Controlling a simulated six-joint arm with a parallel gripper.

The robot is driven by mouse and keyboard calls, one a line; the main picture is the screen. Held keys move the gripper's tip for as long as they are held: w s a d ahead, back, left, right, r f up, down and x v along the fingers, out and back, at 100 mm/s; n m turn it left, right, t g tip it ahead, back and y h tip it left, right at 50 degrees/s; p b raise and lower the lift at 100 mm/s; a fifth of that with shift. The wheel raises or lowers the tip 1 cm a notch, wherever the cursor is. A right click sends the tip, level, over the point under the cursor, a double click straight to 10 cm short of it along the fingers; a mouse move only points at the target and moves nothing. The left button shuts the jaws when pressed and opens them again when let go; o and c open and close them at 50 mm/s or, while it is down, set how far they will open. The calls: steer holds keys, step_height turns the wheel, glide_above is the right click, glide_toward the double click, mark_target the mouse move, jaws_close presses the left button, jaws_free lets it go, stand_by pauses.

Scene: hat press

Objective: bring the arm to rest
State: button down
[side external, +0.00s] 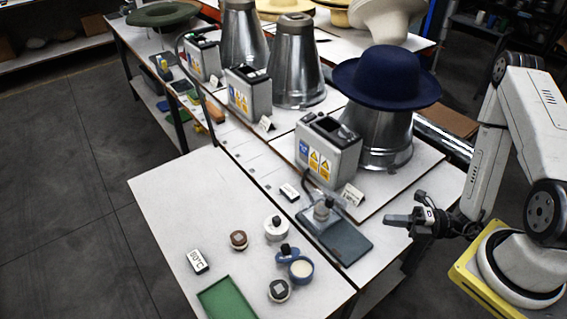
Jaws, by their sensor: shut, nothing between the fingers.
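My gripper (400,220) is in the side external view at the right, at the end of my white arm. It is shut and empty, held near the right edge of the white table, to the right of a dark flat plate (345,244). A navy blue felt hat (388,75) sits on the nearest metal press cone (377,137), behind and above my gripper. My gripper appears apart from the hat and the press.
A grey control box (326,152) with warning labels stands left of the nearest cone. The white table (180,215) carries a green pad (229,302), an "80°C" block (197,261) and several small round stamps. More cones (298,65) stand farther back.

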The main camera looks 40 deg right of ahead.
steer(key=shift+s+d, duration=0.5)
